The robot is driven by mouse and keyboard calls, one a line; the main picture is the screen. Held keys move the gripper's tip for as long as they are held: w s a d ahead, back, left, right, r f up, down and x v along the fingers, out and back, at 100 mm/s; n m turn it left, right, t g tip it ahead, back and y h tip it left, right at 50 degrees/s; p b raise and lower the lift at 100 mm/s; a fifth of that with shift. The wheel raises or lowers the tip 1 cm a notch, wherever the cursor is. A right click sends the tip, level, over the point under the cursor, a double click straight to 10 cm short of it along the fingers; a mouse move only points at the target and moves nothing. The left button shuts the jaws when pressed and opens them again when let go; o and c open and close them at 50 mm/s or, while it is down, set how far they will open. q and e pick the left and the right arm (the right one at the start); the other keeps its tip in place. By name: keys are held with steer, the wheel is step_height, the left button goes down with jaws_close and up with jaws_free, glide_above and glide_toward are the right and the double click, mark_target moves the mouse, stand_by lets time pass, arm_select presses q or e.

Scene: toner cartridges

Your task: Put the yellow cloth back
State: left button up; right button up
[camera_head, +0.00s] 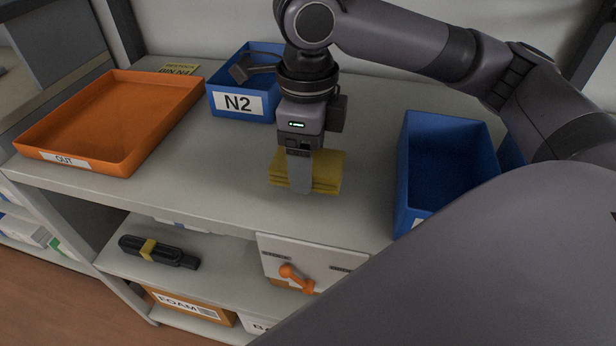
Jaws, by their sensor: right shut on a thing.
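The yellow cloth (325,172) is a folded, layered stack at the middle of the grey shelf top, near its front edge. My right gripper (301,186) points straight down and is shut on the cloth, with one finger in front of it. The far finger is hidden. The cloth is on or just above the shelf; I cannot tell which. My left gripper does not show.
An orange tray (84,151) marked OUT stands at the left. A blue bin (238,102) marked N2 is behind my gripper. Another blue bin (403,190) stands at the right. A black cartridge (178,257) with a yellow band lies on the lower shelf.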

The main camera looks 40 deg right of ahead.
step_height(320, 180, down, 3)
steer(key=shift+f+b, duration=0.2)
steer(key=shift+b, duration=0.1)
steer(key=shift+f, duration=0.3)
steer(key=o, duration=0.9)
steer(key=shift+o, duration=0.2)
